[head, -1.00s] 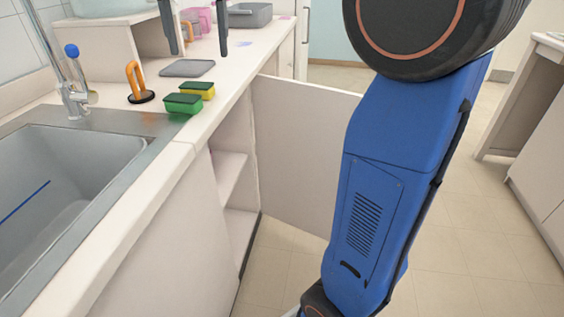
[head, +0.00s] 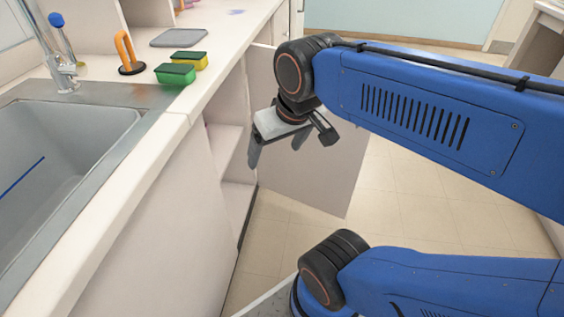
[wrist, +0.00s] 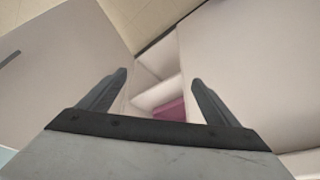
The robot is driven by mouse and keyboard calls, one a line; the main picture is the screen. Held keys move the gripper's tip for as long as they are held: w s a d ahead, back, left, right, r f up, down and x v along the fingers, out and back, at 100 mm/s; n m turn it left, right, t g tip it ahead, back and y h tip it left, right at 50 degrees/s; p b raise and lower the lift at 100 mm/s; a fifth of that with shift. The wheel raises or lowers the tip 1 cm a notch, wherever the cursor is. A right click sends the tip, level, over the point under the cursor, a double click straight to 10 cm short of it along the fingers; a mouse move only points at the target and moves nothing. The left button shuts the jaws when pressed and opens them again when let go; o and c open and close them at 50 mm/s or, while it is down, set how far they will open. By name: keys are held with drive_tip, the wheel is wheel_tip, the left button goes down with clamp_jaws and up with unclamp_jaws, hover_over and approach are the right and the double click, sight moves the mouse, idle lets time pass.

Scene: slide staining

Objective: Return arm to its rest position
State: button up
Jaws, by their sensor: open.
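My gripper (head: 276,156) is open and empty, its fingers pointing down in front of the open cupboard under the counter. In the wrist view its two fingers (wrist: 158,78) stand wide apart with nothing between them. My blue arm reaches in from the right of the head view, folded with one link above the other. The open cupboard (head: 228,150) has shelves; in the wrist view a pink thing (wrist: 172,110) shows inside, too partly seen to name.
The cupboard door (head: 325,185) stands open behind my gripper. A sink (head: 60,165) lies left. Floor is clear beyond the door.

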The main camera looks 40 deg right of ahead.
drive_tip(key=s+f, duration=0.2)
drive_tip(key=f, duration=0.1)
drive_tip(key=shift+d+n, duration=0.1)
drive_tip(key=shift+n, duration=0.2)
idle(0.9)
drive_tip(key=shift+w+r, duration=0.2)
drive_tip(key=shift+r, duration=0.05)
drive_tip(key=c, duration=0.7)
drive_tip(key=w+a+r+n+g, duration=0.25)
drive_tip(key=w+r+n, duration=0.25)
drive_tip(key=w+r, duration=1.15)
drive_tip(key=w+a+r+n+g, duration=0.2)
drive_tip(key=w+a+r+n, duration=0.2)
drive_tip(key=w+r, duration=1.25)
hover_over(188, 54)
drive_tip(key=f, duration=0.9)
drive_tip(key=shift+s+d+f, duration=0.1)
drive_tip(key=shift+d+f, duration=0.05)
drive_tip(key=shift+d, duration=0.1)
drive_tip(key=shift+a+f, duration=0.15)
drive_tip(key=shift+f, duration=1.15)
drive_tip(key=shift+a+f, duration=0.1)
drive_tip(key=shift+f, duration=1.2)
